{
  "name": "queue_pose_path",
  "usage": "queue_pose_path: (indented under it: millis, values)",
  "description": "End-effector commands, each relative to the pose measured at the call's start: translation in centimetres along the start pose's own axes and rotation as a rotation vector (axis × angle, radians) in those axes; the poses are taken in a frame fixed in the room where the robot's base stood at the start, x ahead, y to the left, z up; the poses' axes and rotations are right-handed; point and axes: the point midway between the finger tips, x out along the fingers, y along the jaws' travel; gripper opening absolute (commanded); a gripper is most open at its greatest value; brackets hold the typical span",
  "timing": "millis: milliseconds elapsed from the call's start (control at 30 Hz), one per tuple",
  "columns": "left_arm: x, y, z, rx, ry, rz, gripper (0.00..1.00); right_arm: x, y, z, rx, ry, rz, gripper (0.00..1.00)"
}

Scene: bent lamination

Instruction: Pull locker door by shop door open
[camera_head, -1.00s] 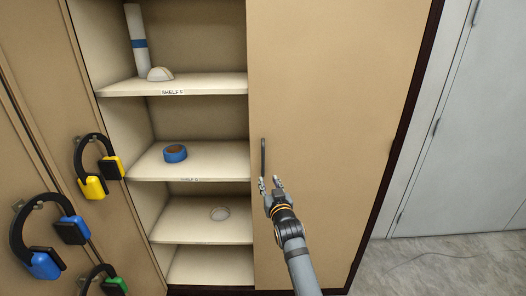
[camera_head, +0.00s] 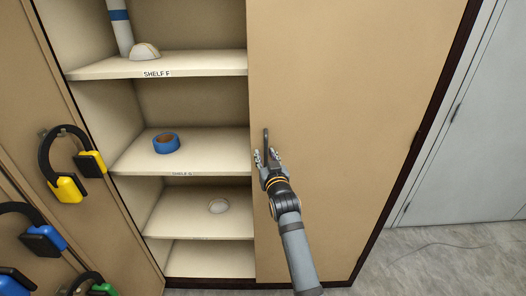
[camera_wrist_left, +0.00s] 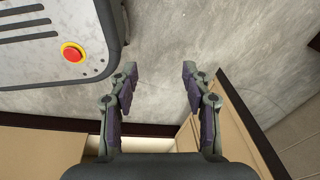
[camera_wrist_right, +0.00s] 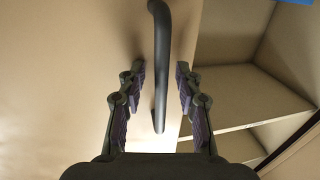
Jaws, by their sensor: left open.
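The tan locker door (camera_head: 345,110) beside the grey shop door (camera_head: 485,150) is closed. Its dark vertical bar handle (camera_head: 266,138) is near its left edge. My right gripper (camera_head: 267,156) is at the lower part of the handle. In the right wrist view, the handle (camera_wrist_right: 161,60) runs between the two fingers of my right gripper (camera_wrist_right: 160,80), which are open with a gap on both sides. My left gripper (camera_wrist_left: 158,75) shows only in the left wrist view, open and empty above the grey floor.
Left of the door are open shelves with blue tape (camera_head: 166,143), a white dome (camera_head: 145,52) and a tube (camera_head: 121,30). Several earmuffs (camera_head: 68,188) hang on an open door at left. The floor (camera_head: 440,250) at right is clear except for a thin cable.

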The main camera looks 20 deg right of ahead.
Motion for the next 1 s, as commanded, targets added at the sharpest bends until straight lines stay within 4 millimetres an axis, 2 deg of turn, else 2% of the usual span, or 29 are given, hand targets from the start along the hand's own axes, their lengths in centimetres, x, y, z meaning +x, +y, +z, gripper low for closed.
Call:
queue_pose_path:
  millis: [167, 300, 400, 733, 1000]
  values:
    - [-0.1, 0.0, 0.9, 0.001, -0.012, 0.000, 0.49, 0.0, 0.0, -0.2, 0.000, 0.002, 0.000, 0.33]
    - [-0.1, 0.0, 2.1, 0.001, -0.030, 0.000, 0.49, 0.0, 0.0, -0.1, 0.000, 0.002, 0.000, 0.14]
    - [-0.1, -0.1, 2.2, 0.002, -0.032, 0.000, 0.49, 0.0, 0.0, -0.1, 0.000, 0.002, 0.000, 0.01]
    - [-0.1, -0.2, 0.7, 0.001, -0.009, -0.002, 0.49, 0.0, 0.0, -0.1, 0.000, 0.001, 0.000, 0.00]
    - [-0.1, -0.2, 0.7, 0.001, -0.009, -0.002, 0.49, 0.0, 0.0, -0.1, 0.000, 0.000, 0.000, 0.00]
